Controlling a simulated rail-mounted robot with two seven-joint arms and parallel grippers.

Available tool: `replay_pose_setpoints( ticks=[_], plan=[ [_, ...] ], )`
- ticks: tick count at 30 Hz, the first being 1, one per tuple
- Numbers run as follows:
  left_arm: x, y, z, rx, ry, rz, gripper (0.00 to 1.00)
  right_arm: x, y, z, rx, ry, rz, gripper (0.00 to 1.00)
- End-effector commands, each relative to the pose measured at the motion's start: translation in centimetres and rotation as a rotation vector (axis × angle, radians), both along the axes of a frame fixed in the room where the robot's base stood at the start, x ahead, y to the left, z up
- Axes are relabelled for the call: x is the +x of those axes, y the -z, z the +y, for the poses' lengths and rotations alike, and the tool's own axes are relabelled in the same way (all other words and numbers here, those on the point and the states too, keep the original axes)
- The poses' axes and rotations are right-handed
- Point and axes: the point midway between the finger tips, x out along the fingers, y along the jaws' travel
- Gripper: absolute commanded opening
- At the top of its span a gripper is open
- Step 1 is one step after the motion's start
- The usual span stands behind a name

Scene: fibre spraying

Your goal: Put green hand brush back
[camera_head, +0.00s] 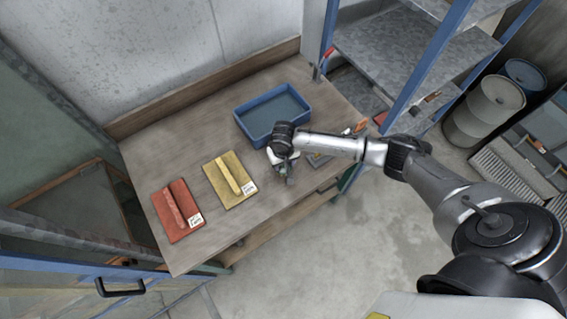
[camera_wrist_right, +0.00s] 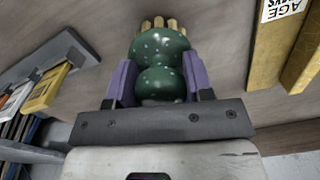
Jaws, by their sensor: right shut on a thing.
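The green hand brush (camera_wrist_right: 160,62) fills the middle of the right wrist view. It has a rounded, speckled green body with tan bristles at its far end. My right gripper (camera_wrist_right: 157,78) is shut on it, with one purple finger pad on each side. In the head view my right gripper (camera_head: 284,170) is over the front right part of the wooden workbench (camera_head: 275,195). The brush is mostly hidden there by the gripper and wrist, and I cannot tell whether it touches the bench. My left gripper does not show.
A blue tray (camera_head: 258,125) stands behind the gripper. A yellow float (camera_head: 228,182) and a red float (camera_head: 178,210) lie to the left on the bench. A grey tool (camera_wrist_right: 62,60) lies at the right end. Metal shelving (camera_head: 405,45) and a drum (camera_head: 484,110) stand at right.

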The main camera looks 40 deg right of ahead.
Motion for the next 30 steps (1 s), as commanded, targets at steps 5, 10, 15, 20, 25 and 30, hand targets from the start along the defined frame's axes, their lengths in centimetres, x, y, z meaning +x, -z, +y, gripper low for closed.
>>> replay_pose_setpoints(
  ticks=[5,10,15,20,25,30],
  plan=[
    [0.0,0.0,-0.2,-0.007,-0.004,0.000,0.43,0.0,1.5,0.0,0.001,0.001,0.000,0.28],
    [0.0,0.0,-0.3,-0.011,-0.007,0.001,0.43,0.0,1.6,0.0,0.001,0.000,-0.002,0.28],
    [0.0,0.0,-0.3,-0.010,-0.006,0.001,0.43,0.0,1.7,0.0,0.001,0.000,0.000,0.28],
    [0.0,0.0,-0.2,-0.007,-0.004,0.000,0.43,0.0,1.9,0.0,0.001,-0.001,0.000,0.52],
    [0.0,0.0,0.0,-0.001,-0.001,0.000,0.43,0.0,1.9,0.0,0.001,0.000,0.000,0.68],
    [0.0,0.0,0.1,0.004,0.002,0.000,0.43,0.0,1.9,0.0,0.001,0.000,0.000,0.73]
  ],
)
